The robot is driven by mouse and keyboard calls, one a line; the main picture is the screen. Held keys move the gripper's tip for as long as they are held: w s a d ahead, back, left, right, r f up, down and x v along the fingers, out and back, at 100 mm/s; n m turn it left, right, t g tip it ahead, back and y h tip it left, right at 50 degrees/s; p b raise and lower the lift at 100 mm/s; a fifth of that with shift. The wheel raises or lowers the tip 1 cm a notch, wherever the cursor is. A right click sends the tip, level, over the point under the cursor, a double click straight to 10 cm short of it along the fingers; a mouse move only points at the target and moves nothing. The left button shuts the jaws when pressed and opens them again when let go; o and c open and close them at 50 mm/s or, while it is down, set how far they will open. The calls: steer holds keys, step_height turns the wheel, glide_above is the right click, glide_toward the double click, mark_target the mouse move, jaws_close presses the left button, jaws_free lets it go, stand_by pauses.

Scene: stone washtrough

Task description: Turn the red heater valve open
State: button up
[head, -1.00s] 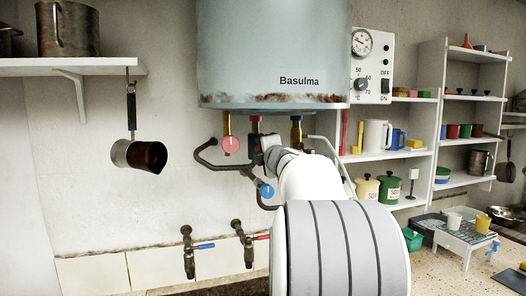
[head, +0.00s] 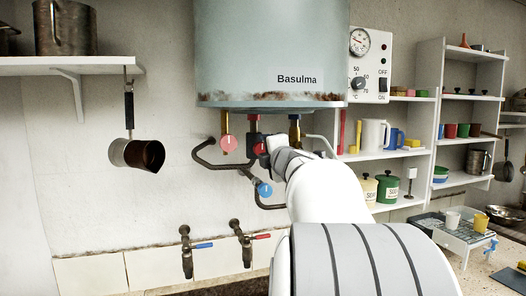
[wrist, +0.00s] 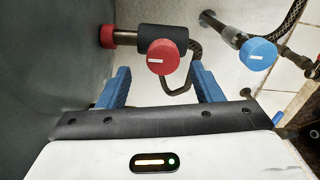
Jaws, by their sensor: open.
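The red valve knob (wrist: 162,57) has a short white mark, horizontal in the wrist view, and sits on a dark valve body. My gripper (wrist: 160,72) is open. Its two blue fingers are apart, one on each side below the knob, and I see no clear contact. In the head view a red knob (head: 260,149) shows beside my wrist under the heater (head: 275,50). My arm hides part of the piping there, and the fingers are not clear in that view.
A blue knob (wrist: 258,54) is to the right, with a braided hose behind. Two taps (head: 187,250) are on the wall below. Shelves (head: 430,120) stand at the right.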

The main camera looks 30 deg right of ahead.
steer(key=shift+v, duration=0.95)
